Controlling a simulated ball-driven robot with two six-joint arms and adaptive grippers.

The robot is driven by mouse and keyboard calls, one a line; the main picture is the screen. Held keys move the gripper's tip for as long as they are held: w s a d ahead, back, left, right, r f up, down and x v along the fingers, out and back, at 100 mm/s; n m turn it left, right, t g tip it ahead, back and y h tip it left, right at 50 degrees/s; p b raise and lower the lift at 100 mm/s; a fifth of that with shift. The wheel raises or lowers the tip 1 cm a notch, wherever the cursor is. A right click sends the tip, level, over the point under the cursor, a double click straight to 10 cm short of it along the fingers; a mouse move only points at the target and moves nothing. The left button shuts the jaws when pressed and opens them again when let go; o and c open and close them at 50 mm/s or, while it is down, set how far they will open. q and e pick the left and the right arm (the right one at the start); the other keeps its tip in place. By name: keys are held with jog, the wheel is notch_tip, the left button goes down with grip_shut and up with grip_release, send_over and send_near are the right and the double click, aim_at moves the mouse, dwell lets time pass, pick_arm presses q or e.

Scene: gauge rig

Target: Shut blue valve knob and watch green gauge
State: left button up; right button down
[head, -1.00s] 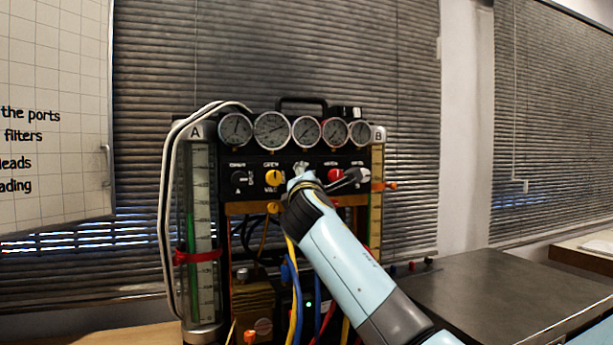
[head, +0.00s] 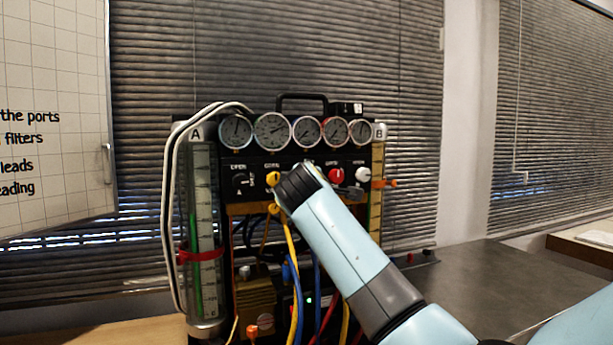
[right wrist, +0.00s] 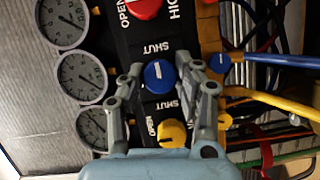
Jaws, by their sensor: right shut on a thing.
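The blue valve knob (right wrist: 159,77) sits between the fingers of my right gripper (right wrist: 162,70) in the right wrist view, and the gripper is shut on it. The knob's white mark points up in that view, towards a SHUT label (right wrist: 151,49). In the head view my right wrist hides the knob. A green column (head: 192,250) stands in the clear tube marked A at the rig's left. Several round dial gauges (head: 272,130) with white faces line the rig's top. My left gripper is not in view.
A yellow knob (right wrist: 172,133) and a red knob (head: 336,175) flank the blue one closely. A white knob (head: 363,175) is further right. Coloured hoses (head: 292,270) hang below the panel. A dark bench top (head: 470,285) at the right has clear room.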

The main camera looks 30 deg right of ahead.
jog(key=shift+f, duration=0.15)
jog(key=c, duration=0.9)
grip_release()
jog(key=shift+c, duration=0.2)
jog(key=v, duration=1.2)
